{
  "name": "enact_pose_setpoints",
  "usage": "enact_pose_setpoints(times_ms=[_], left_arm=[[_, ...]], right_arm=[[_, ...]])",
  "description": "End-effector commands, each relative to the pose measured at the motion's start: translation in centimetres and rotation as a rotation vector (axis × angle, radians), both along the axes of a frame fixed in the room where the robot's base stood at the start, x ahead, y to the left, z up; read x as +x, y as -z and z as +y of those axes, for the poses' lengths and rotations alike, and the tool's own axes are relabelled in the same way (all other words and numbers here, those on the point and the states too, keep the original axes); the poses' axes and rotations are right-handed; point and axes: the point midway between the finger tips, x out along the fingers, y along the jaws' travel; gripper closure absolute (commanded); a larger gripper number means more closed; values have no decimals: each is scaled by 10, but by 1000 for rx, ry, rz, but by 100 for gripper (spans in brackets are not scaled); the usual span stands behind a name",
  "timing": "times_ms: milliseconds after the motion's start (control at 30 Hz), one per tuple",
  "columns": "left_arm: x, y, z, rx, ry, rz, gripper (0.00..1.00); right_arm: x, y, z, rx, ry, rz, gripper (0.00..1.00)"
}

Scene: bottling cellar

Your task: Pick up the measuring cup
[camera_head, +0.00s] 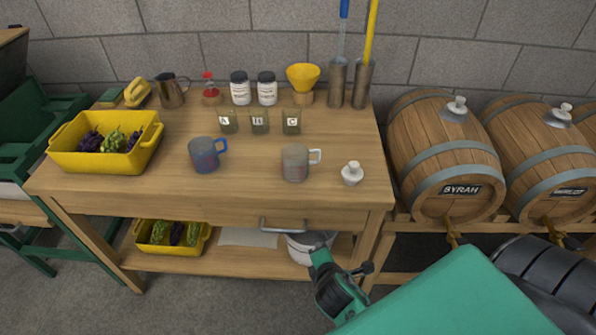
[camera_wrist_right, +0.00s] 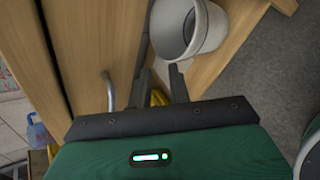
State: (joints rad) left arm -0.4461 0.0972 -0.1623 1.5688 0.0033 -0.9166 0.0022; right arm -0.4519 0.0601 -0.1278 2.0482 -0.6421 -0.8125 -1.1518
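Two cups stand on the wooden workbench (camera_head: 250,190): a greyish cup with a blue handle (camera_head: 204,156) and a grey translucent cup with a white handle (camera_head: 295,164). Both are upright; I cannot tell for sure which is the measuring cup. My right gripper (camera_head: 322,258) is in front of the bench, below the tabletop and apart from both cups. In the right wrist view its two dark fingers (camera_wrist_right: 160,82) are spread with nothing between them. My left gripper is not in view.
A white stopper (camera_head: 352,173) stands right of the white-handled cup. A yellow crate of grapes (camera_head: 75,158) is at left. Small labelled jars and bottles line the back. A drawer handle (camera_head: 282,226) juts out; a white bucket (camera_wrist_right: 200,35) is below. Barrels (camera_head: 440,150) stand right.

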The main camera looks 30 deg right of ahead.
Motion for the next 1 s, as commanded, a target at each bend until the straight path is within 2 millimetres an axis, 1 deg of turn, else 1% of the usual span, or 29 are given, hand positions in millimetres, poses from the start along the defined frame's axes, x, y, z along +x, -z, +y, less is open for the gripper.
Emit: enact_pose_setpoints(times_ms=[33, 100, 200, 300, 400, 533, 667, 767, 1000], left_arm=[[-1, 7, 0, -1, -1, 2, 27], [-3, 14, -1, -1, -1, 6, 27], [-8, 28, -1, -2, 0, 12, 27], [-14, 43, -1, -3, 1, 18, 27], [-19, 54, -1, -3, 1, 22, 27], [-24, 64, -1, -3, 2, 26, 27], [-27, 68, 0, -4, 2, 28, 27], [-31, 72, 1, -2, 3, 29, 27], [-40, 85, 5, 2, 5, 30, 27]], right_arm=[[6, -27, -6, -127, -48, -33, 81], [12, -63, -13, -331, -121, -55, 81], [19, -104, -18, -615, -207, -62, 81], [24, -135, -21, -861, -266, -50, 81], [26, -158, -21, -1058, -302, -29, 81], [27, -176, -20, -1221, -327, -4, 81], [31, -183, -22, -1286, -334, 8, 81], [43, -184, -27, -1292, -335, 9, 81], [82, -184, -46, -1289, -335, 9, 81]])
